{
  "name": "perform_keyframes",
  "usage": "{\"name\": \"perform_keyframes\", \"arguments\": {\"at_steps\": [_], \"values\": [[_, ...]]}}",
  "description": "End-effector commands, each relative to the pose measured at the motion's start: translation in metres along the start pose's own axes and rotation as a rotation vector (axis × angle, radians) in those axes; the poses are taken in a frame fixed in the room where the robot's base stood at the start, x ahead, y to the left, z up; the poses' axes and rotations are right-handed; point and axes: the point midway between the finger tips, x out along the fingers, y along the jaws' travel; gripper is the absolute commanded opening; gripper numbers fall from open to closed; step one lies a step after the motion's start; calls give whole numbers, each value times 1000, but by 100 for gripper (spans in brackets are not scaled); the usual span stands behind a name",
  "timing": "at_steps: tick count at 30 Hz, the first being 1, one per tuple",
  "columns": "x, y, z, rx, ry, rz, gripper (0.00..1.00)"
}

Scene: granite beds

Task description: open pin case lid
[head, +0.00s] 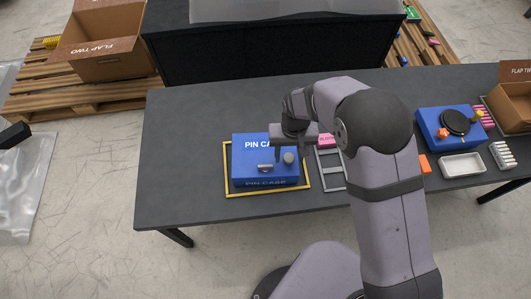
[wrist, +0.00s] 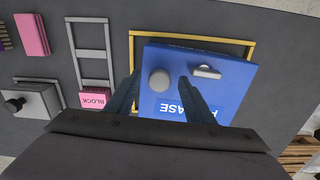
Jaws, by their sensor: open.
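The blue pin case (head: 242,172) sits inside a yellow frame on the dark table, and its lid looks shut. A round grey knob (head: 289,158) and a small grey bar-shaped piece (head: 265,168) stand on it near its front edge. My gripper (head: 290,148) is over the right part of the case and hides some of its lettering. In the wrist view my gripper (wrist: 160,77) is open, with the knob (wrist: 159,81) showing between its fingertips. Whether the fingers touch the knob I cannot tell. The bar-shaped piece (wrist: 206,72) lies outside the fingers.
The yellow frame (head: 226,168) surrounds the case. A grey slotted rack (head: 329,168) and a pink block (head: 327,139) lie close to its right. A blue box with a black disc (head: 455,122) and a white tray (head: 461,166) are farther right. The table's left end is clear.

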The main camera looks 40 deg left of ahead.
Motion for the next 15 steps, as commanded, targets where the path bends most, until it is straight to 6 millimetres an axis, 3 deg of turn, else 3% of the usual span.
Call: {"name": "perform_keyframes", "arguments": {"at_steps": [15], "values": [[-40,0,0,0,0,0,48]]}}
